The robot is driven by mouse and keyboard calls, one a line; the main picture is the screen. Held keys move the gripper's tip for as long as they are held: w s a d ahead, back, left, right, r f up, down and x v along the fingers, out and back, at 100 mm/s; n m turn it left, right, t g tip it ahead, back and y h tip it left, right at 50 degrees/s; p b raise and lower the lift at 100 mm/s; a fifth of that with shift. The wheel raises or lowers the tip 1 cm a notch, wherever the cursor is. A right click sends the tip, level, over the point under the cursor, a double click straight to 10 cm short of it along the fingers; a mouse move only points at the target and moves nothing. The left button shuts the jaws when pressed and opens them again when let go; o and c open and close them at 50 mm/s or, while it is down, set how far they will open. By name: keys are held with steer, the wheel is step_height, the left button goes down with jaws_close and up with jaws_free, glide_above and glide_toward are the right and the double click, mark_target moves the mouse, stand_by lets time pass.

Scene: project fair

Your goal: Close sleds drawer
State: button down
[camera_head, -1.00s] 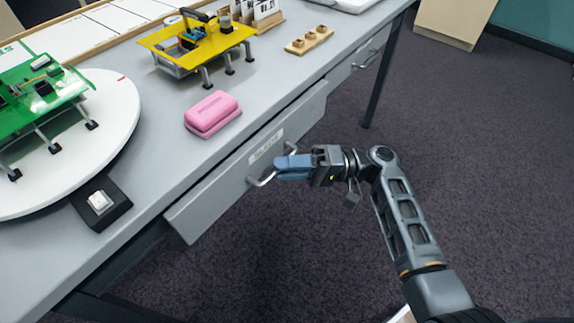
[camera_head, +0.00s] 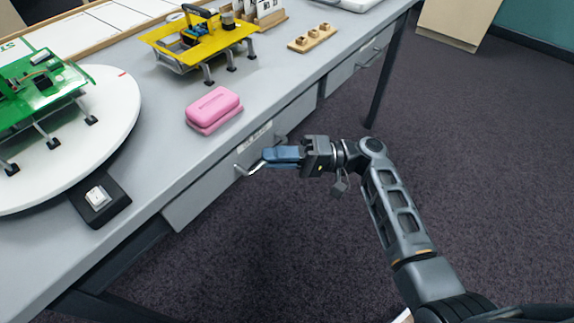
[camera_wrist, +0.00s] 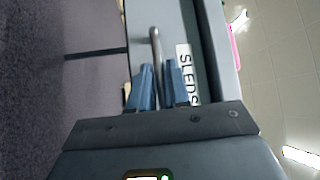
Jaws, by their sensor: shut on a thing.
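The sleds drawer (camera_head: 203,195) is a grey drawer front under the table edge. Its face looks nearly in line with the table's front edge in the head view. The metal bar handle (camera_head: 243,170) stands out from the drawer face and also shows in the wrist view (camera_wrist: 155,45). My gripper (camera_head: 268,155) has blue fingers at the handle, and they are shut on it, one on each side, in the wrist view (camera_wrist: 159,82). The fingers hide part of the handle.
A pink eraser-like block (camera_head: 214,110) lies on the grey tabletop (camera_head: 165,135) above the drawer. A yellow legged model (camera_head: 197,40), a green model (camera_head: 40,90) on a white turntable (camera_head: 115,110) and a black switch box (camera_head: 100,201) stand there too. The carpet in front is open.

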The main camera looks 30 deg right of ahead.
steer(key=shift+w, duration=0.35)
steer(key=c, duration=1.2)
jaws_free()
steer(key=shift+a, duration=0.1)
steer(key=shift+o, duration=0.2)
steer(key=v, duration=0.8)
steer(key=shift+a, duration=0.1)
